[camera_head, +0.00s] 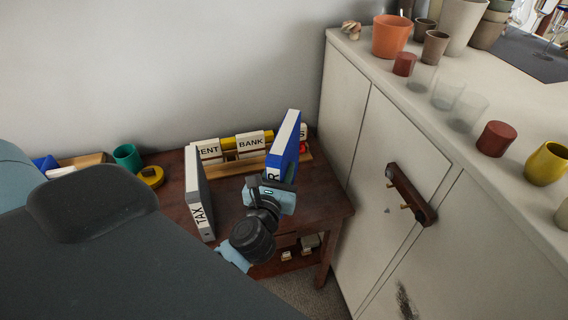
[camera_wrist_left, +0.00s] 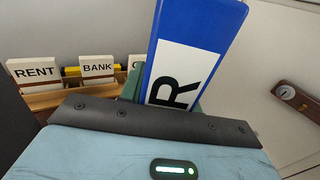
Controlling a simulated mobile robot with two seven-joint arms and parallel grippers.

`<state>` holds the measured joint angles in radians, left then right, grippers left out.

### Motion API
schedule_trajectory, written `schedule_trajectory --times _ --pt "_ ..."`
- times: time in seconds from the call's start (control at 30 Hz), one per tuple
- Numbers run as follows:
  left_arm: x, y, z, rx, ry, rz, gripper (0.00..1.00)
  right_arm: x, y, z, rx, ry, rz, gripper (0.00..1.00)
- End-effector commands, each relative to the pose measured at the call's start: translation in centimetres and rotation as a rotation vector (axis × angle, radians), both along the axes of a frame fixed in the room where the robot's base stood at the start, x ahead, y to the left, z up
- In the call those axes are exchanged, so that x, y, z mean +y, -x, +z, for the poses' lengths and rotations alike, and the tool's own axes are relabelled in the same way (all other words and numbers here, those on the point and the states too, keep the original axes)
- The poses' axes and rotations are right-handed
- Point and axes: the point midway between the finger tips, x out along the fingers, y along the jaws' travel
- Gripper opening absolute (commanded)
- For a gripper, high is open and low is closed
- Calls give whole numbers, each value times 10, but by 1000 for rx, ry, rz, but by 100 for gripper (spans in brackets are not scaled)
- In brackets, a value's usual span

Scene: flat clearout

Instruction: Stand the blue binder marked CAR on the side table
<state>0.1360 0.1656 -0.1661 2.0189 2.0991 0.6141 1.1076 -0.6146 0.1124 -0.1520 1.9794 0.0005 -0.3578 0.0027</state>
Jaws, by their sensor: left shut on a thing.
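My left gripper (camera_head: 270,190) is shut on the blue binder (camera_head: 285,150) over the right part of the dark wooden side table (camera_head: 326,203). The binder stands up from the jaws, leaning a little, with its white label facing me. Only the letter R shows on the label; the jaws hide the rest. In the left wrist view the blue binder (camera_wrist_left: 198,22) rises behind the dark jaw edge. Its lower end is hidden, so I cannot tell whether it touches the table. My right gripper is not in view.
A grey TAX binder (camera_head: 193,180) stands left of the gripper. Behind, a wooden rack (camera_head: 225,167) holds white label blocks, including BANK (camera_head: 250,143). A yellow tape roll (camera_head: 151,176) and green cup (camera_head: 127,157) lie left. A white cabinet (camera_head: 400,140) borders the table's right.

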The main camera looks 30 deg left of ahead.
Motion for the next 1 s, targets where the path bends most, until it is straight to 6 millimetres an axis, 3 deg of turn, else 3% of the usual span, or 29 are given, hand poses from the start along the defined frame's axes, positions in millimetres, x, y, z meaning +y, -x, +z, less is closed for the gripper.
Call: schedule_trajectory --times 0.1,0.3,0.67,1.0 --pt "18 -25 -20 3 2 79 0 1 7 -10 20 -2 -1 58" --pt "31 -43 -30 -2 -1 134 0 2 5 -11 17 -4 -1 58" --pt "31 -44 -34 -2 -3 137 0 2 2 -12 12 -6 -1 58" --pt "31 -43 -59 2 -4 137 0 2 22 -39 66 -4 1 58"
